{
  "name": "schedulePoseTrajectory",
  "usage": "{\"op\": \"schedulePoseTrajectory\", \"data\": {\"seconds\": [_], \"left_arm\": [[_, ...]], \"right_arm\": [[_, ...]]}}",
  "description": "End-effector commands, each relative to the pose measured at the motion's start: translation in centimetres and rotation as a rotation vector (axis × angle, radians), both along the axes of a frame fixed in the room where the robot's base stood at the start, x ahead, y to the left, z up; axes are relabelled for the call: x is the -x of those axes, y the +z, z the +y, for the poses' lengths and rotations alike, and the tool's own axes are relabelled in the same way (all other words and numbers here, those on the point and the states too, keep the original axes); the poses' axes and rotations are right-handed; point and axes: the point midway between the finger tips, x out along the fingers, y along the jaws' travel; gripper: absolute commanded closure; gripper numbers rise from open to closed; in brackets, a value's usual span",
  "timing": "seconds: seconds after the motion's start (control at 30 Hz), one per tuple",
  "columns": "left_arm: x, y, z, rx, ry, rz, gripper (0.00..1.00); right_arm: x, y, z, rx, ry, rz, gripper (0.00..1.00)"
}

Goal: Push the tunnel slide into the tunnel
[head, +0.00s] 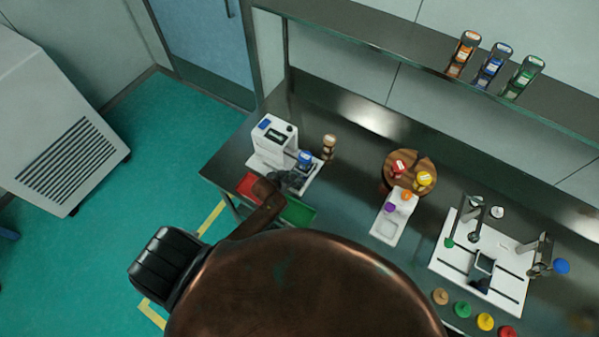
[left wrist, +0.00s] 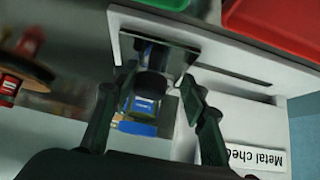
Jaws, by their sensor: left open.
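The white metal checker (head: 271,141) stands at the left end of the steel bench. Its white base shows in the left wrist view, with a label reading "Metal che" (left wrist: 254,157). The tunnel slide appears there as a dark, shiny square plate (left wrist: 128,49) on the base. A dark round piece with a blue-labelled part (left wrist: 146,104) shows at the plate, between my fingers. A blue-capped item (head: 305,157) shows beside the checker in the head view. My left gripper (head: 288,180) is open, its fingers (left wrist: 160,76) on either side of the plate; contact is unclear. My right gripper is not in view.
A red tray (head: 250,188) and green tray (head: 299,212) lie at the bench's front edge, close to my left gripper. A brown-and-white bottle (head: 329,146) stands right of the checker. A round wooden stand (head: 397,162) is farther right. An overhead shelf (head: 400,45) runs behind.

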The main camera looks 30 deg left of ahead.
Motion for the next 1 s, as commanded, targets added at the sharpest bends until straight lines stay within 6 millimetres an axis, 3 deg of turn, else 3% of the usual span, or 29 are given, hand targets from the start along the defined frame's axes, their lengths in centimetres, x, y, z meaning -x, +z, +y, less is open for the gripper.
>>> {"op": "schedulePoseTrajectory", "data": {"seconds": [1.0], "left_arm": [[-0.5, 0.1, 5.9, -0.002, -0.001, -0.001, 0.59]], "right_arm": [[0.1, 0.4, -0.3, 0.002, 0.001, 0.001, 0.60]]}}
